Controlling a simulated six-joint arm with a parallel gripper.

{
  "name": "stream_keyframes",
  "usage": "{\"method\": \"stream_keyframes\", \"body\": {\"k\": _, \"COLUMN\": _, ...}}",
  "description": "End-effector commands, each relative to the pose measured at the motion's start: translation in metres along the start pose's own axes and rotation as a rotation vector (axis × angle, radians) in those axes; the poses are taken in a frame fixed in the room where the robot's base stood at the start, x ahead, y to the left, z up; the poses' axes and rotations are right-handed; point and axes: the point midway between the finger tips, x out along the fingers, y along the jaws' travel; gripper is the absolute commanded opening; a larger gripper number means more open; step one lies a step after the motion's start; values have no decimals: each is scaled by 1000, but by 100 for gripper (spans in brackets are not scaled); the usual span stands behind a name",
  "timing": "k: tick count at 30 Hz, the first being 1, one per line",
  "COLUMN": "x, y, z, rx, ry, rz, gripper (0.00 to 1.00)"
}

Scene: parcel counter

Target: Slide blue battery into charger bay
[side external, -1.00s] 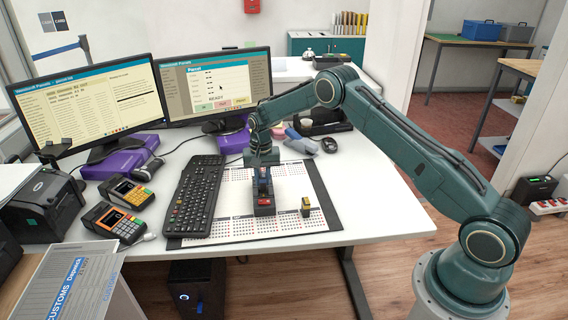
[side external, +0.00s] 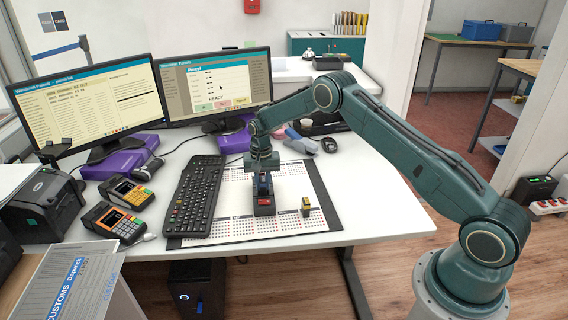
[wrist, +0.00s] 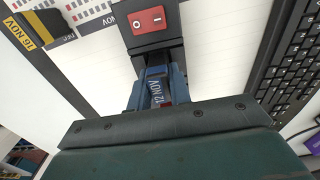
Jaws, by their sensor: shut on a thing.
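The blue battery (wrist: 157,88), with a "12 NOV" label, is between the fingers of my gripper (wrist: 155,95) in the wrist view. My gripper is shut on it. In the side view, my gripper (side external: 264,184) points down over the black charger (side external: 265,211). The charger (wrist: 150,42) shows a red switch in the wrist view. The battery is upright, right at the charger's bay behind the switch. The fingers and charger hide its lower end, so I cannot tell how deep it sits.
The keyboard (side external: 193,198) lies close on the left. Card terminals (side external: 120,222) and two monitors (side external: 222,89) are farther off. The desk's right side is clear.

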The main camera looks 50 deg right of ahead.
Motion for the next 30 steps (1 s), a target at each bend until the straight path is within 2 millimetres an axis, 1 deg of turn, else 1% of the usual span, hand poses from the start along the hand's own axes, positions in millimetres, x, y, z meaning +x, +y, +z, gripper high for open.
{"method": "stream_keyframes", "body": {"k": 9, "x": 5, "y": 0, "z": 0, "rx": 0, "ry": 0, "rz": 0, "gripper": 0}}
{"method": "stream_keyframes", "body": {"k": 20, "x": 6, "y": 0, "z": 0, "rx": 0, "ry": 0, "rz": 0, "gripper": 0}}
{"method": "stream_keyframes", "body": {"k": 21, "x": 6, "y": 0, "z": 0, "rx": 0, "ry": 0, "rz": 0, "gripper": 26}}
{"method": "stream_keyframes", "body": {"k": 23, "x": 6, "y": 0, "z": 0, "rx": 0, "ry": 0, "rz": 0, "gripper": 37}}
{"method": "stream_keyframes", "body": {"k": 24, "x": 6, "y": 0, "z": 0, "rx": 0, "ry": 0, "rz": 0, "gripper": 45}}
{"method": "stream_keyframes", "body": {"k": 30, "x": 6, "y": 0, "z": 0, "rx": 0, "ry": 0, "rz": 0, "gripper": 45}}
